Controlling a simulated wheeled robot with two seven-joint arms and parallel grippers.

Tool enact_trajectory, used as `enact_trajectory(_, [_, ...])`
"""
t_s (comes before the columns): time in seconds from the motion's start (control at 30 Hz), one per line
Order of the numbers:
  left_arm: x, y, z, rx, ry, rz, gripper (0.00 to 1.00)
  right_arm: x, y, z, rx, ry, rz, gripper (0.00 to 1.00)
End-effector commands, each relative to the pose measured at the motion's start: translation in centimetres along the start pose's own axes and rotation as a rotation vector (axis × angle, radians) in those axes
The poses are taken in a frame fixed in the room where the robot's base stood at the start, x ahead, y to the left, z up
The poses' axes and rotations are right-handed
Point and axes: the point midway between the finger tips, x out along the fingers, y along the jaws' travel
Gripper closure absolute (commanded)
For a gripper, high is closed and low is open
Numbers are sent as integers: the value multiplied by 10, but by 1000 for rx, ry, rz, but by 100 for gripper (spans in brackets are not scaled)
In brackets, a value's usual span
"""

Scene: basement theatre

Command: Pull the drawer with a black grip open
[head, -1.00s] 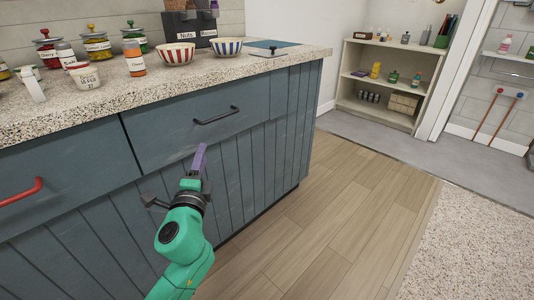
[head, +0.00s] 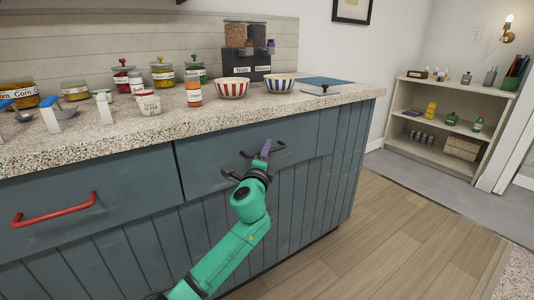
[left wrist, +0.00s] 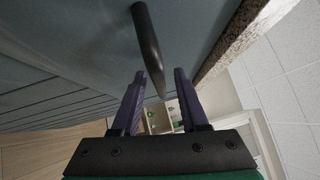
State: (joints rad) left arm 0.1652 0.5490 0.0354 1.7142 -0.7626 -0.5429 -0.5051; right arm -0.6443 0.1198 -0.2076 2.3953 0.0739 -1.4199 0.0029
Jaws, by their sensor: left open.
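The drawer (head: 207,168) is a blue-grey front under the speckled counter, and it looks closed. Its black grip (head: 279,146) is a dark bar, partly hidden behind my left gripper in the head view. My left gripper (head: 262,152) is at the grip, with its purple fingers pointing toward the drawer front. In the left wrist view the fingers (left wrist: 160,78) are apart, and one end of the black grip (left wrist: 148,42) shows in line with the gap between them. I cannot tell whether they touch it. My right gripper is not in view.
A neighbouring drawer with a red grip (head: 54,210) is at the left. The counter (head: 130,130) above holds jars, two striped bowls (head: 232,88) and a dispenser (head: 247,62). Open wooden floor (head: 385,225) lies to the right, with a shelf (head: 445,125) beyond.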

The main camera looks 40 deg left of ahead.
Motion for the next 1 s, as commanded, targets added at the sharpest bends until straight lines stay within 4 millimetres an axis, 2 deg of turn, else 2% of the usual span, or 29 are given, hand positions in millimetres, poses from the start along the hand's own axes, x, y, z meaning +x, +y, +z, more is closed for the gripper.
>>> enact_trajectory(0.07, [0,0,0,0,0,0,56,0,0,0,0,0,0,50])
enact_trajectory(0.1, [0,0,0,0,0,0,72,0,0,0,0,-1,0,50])
enact_trajectory(0.17, [0,0,0,0,0,0,95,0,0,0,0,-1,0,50])
enact_trajectory(0.2, [0,0,0,0,0,0,100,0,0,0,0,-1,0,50])
enact_trajectory(1.0, [-1,1,0,0,1,1,100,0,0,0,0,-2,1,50])
